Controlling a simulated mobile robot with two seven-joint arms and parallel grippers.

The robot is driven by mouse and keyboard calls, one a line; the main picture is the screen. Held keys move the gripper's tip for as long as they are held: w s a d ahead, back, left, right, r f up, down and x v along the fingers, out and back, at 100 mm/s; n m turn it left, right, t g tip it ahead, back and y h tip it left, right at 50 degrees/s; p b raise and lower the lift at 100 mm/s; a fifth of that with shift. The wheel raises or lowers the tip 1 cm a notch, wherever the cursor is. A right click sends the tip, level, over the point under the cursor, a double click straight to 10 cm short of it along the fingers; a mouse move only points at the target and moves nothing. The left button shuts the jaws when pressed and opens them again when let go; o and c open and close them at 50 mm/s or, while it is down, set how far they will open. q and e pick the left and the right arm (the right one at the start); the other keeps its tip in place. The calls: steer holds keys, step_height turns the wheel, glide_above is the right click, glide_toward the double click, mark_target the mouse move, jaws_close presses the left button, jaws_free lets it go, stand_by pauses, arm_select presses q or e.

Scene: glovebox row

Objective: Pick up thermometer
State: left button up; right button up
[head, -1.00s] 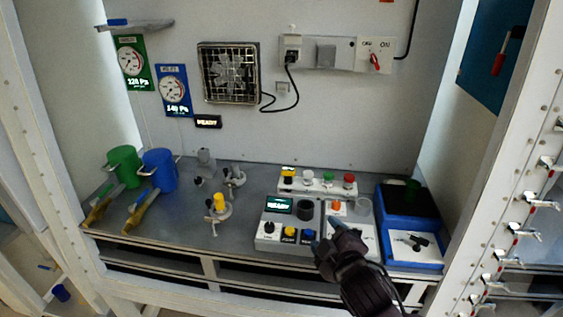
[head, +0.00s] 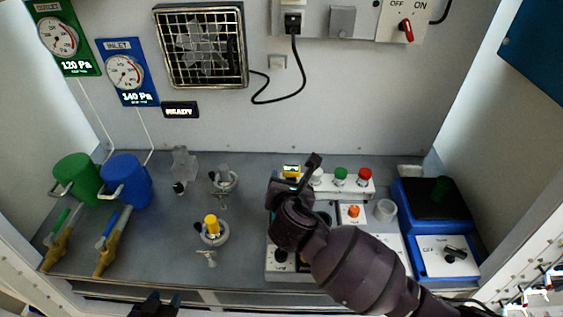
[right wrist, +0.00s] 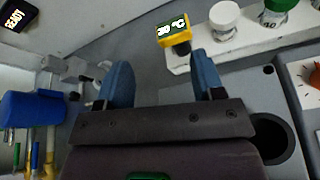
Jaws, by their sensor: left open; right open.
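The thermometer (right wrist: 172,33) is a small yellow block with a lit display of about 30 °C. It stands at the end of the white rack (right wrist: 250,48). In the head view its yellow top (head: 291,171) shows at the rack's left end, beside my right wrist. My right gripper (right wrist: 160,65) is open, with two blue fingers pointing towards the thermometer. The thermometer is ahead of the fingertips, with nothing between the fingers. In the head view the right fingers are mostly hidden by the wrist. My left gripper (head: 155,303) is open at the bottom edge, empty and far from the rack.
Jars with green (head: 341,174) and red (head: 365,174) lids stand on the rack. A yellow-topped item (head: 212,225) stands left of my right arm. Green (head: 76,180) and blue (head: 126,182) mugs stand at left. A blue device (head: 445,255) is at right.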

mark_target(292, 168)
steer(key=shift+d+f+n+h, duration=0.1)
steer(key=shift+d+n+h, duration=0.2)
steer(key=shift+n, duration=0.2)
steer(key=shift+s+d+r+n, duration=0.2)
steer(key=shift+s+d+n, duration=0.25)
steer(key=shift+s+n, duration=0.2)
steer(key=shift+w, duration=0.2)
steer(key=x, duration=0.5)
steer(key=shift+w+f, duration=0.1)
steer(key=shift+x, duration=2.85)
arm_select(q)
steer(key=shift+s+d+r, duration=0.15)
steer(key=shift+s+r, duration=0.15)
steer(key=shift+s, duration=0.25)
arm_select(e)
steer(key=shift+a+f, duration=0.15)
steer(key=shift+a, duration=0.05)
steer(key=c, duration=0.7)
